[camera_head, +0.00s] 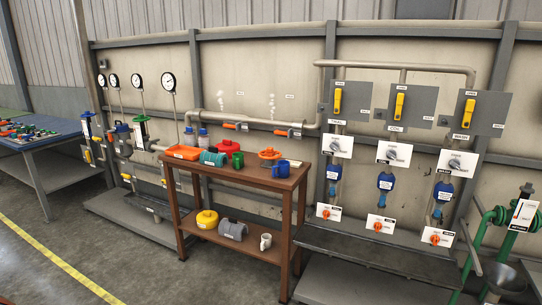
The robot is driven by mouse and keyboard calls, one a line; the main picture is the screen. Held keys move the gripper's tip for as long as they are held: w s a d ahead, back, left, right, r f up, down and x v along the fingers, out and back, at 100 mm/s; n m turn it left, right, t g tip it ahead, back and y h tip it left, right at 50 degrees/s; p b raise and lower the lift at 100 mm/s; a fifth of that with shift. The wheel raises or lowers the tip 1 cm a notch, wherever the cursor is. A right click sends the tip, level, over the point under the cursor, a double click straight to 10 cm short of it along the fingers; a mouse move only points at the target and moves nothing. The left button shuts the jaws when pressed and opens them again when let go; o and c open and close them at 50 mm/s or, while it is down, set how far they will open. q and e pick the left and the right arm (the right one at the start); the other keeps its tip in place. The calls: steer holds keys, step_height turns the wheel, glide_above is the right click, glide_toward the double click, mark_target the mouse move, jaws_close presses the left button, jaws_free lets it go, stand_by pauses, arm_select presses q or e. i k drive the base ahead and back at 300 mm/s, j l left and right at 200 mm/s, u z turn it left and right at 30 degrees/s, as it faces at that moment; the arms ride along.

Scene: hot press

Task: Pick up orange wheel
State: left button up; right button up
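An orange, wheel-shaped object (269,154) lies on the top of the brown wooden table (240,180), toward the back and right of the middle. Neither of my grippers shows in the head camera view.
The table top also holds an orange-red tray (183,153) and a teal cylinder (212,159). Its lower shelf holds a yellow round container (207,220) and a grey item (232,230). Pipes and valve panels (351,102) line the wall behind. The floor in front (150,268) is clear.

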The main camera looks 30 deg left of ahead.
mark_target(269, 154)
steer(key=i+j, duration=0.65)
steer(key=j, duration=0.15)
steer(key=i+j, duration=0.6)
steer(key=j, duration=0.2)
